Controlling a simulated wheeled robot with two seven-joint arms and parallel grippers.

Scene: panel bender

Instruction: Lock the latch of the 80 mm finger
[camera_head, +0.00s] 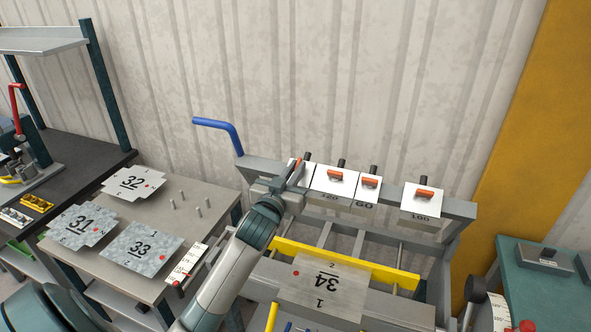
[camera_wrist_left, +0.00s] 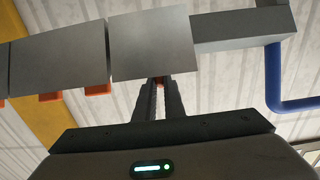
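The leftmost finger (camera_head: 308,172) on the bender's beam is mostly hidden behind my left gripper (camera_head: 292,178), and its number cannot be read; the other fingers carry 120, 60 and 100. In the left wrist view this finger is the grey plate (camera_wrist_left: 152,45) straight ahead. Its orange latch (camera_wrist_left: 161,80) shows between the tips of my left gripper (camera_wrist_left: 160,86). The gripper's two fingers are close together with the latch between them. My right gripper is in neither view.
The 120 finger (camera_head: 329,191), the 60 finger (camera_head: 366,194) and the 100 finger (camera_head: 421,203) stand to the right, each with an orange latch. A blue lever (camera_head: 218,127) rises at the left. Sheet 34 (camera_head: 322,287) lies below, near a yellow bar (camera_head: 358,265).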

